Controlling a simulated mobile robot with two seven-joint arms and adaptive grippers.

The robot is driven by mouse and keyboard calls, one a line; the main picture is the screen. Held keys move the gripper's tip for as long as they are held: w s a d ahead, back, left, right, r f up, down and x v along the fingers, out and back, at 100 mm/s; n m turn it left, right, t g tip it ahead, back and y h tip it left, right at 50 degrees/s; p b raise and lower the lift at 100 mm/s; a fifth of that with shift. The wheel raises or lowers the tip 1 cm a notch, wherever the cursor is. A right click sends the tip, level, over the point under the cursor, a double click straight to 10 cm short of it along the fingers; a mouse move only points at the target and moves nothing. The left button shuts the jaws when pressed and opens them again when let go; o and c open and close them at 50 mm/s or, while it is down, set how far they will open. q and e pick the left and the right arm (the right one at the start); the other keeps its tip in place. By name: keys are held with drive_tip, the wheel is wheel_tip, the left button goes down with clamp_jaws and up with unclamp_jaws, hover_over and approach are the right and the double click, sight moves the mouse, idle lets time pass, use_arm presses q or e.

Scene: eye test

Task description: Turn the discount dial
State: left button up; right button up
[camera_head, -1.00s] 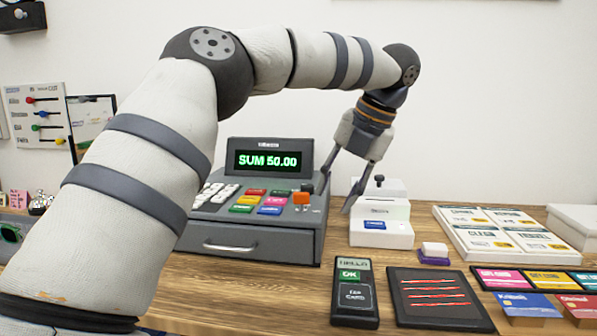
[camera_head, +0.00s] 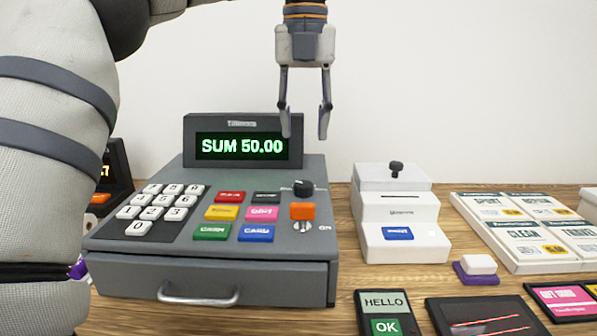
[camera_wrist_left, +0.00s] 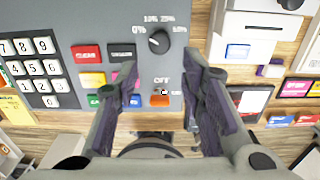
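The discount dial (camera_head: 303,187) is a black knob at the top right of the grey cash register (camera_head: 258,292). In the left wrist view the dial (camera_wrist_left: 159,41) has percentage marks around it; its exact setting is too small to read surely. My left gripper (camera_head: 306,136) is open and empty, fingers pointing down, above the dial and apart from it. In the left wrist view the gripper (camera_wrist_left: 160,72) shows its fingers spread, with the dial ahead between them. My right gripper is not in view.
An orange switch (camera_head: 302,211) sits just in front of the dial, with coloured keys (camera_head: 262,213) to its left. The register display (camera_head: 242,146) reads SUM 50.00. A white printer-like box (camera_head: 403,246) stands to the right. A card terminal (camera_head: 385,302) lies in front.

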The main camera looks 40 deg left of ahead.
sight(304, 183)
use_arm(q)
wheel_tip(304, 183, down, 10)
drive_tip(key=shift+r+p, duration=0.1)
drive_tip(key=shift+p, duration=0.2)
clamp_jaws()
